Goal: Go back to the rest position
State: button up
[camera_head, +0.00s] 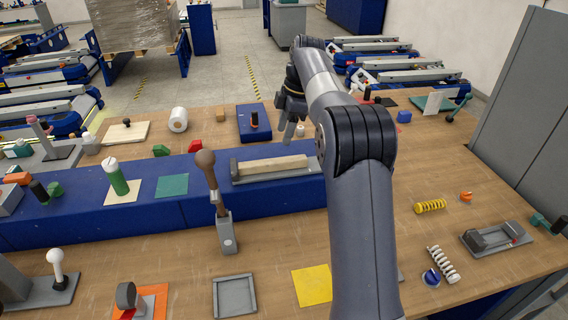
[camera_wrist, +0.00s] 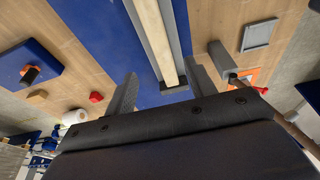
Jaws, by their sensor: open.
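My gripper (camera_head: 289,131) is in the middle of the head view, above the table and just behind the right end of the blue raised block. My arm reaches over the table from the front. In the wrist view my gripper (camera_wrist: 163,88) shows two grey fingers spread apart with nothing between them. A pale wooden bar (camera_head: 272,168) lies in a grey holder (camera_head: 236,172) on the blue block. In the wrist view the bar (camera_wrist: 155,32) lies beyond the fingers, apart from them. My arm hides part of the table.
A lever with a brown knob (camera_head: 205,160) stands upright in front of the blue block (camera_head: 150,213). A green cylinder (camera_head: 116,178) stands left. A blue pad (camera_head: 252,132) lies behind. Yellow (camera_head: 430,206) and white springs (camera_head: 443,264) lie right. A tall grey panel (camera_head: 525,110) borders the right.

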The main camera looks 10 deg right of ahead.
aim_at(276, 160)
jog(key=shift+r, duration=0.2)
jog(key=x, duration=1.1)
jog(key=shift+d+r, duration=0.1)
jog(key=shift+r, duration=0.05)
